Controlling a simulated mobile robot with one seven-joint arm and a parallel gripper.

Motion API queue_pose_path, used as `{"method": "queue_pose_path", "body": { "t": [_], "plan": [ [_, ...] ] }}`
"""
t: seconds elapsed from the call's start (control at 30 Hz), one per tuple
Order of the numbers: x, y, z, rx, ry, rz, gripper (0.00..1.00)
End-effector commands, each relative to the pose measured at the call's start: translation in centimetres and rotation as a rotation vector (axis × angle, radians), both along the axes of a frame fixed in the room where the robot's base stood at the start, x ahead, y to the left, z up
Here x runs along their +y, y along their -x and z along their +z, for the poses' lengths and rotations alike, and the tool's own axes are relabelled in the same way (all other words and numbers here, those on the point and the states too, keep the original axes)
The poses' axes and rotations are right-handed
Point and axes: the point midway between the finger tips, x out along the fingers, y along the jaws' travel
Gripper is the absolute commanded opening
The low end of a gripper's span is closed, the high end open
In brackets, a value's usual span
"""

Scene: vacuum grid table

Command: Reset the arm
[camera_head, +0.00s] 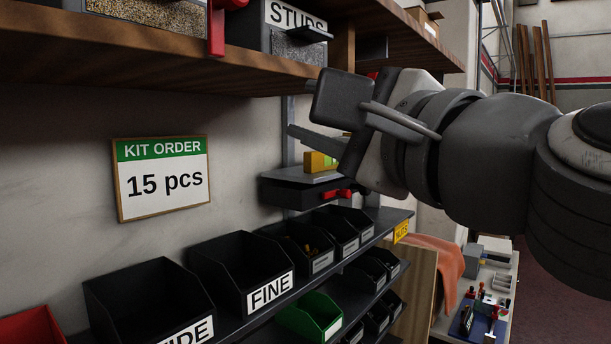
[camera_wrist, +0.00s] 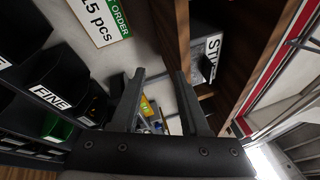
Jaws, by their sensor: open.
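My gripper (camera_head: 300,112) is raised in front of the shelving, just below the upper wooden shelf, in the head view. My arm reaches in from the right. In the wrist view my gripper (camera_wrist: 160,85) shows two dark fingers well apart, with nothing between them. In the head view one finger is partly hidden by the gripper body and the wrist camera mount.
The upper wooden shelf (camera_head: 150,52) holds a STUDS bin (camera_head: 295,40). Below are a KIT ORDER sign (camera_head: 163,178), a small grey ledge (camera_head: 290,190), black bins including FINE (camera_head: 240,268), and a green bin (camera_head: 312,316). A cluttered bench (camera_head: 497,318) stands lower right.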

Motion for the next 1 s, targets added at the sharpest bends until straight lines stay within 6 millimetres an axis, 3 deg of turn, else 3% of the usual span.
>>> {"method": "queue_pose_path", "body": {
  "t": [0.03,0.13,0.23,0.4,0.5,0.6,0.7,1.0],
  "plan": [
    [0.3,-0.6,-3.4,-0.011,0.182,-0.016,0.45],
    [0.3,-1.2,-10.2,-0.019,0.553,-0.008,0.45],
    [-1.0,-1.2,-17.5,0.005,0.914,0.037,0.45],
    [-5.7,0.8,-28.9,0.108,1.450,0.207,0.45],
    [-8.7,2.7,-33.6,0.180,1.669,0.332,0.45],
    [-11.1,4.4,-36.5,0.237,1.813,0.441,0.45],
    [-12.5,5.5,-37.9,0.270,1.889,0.511,0.45],
    [-13.0,6.0,-38.3,0.281,1.916,0.538,0.45]
  ]
}}
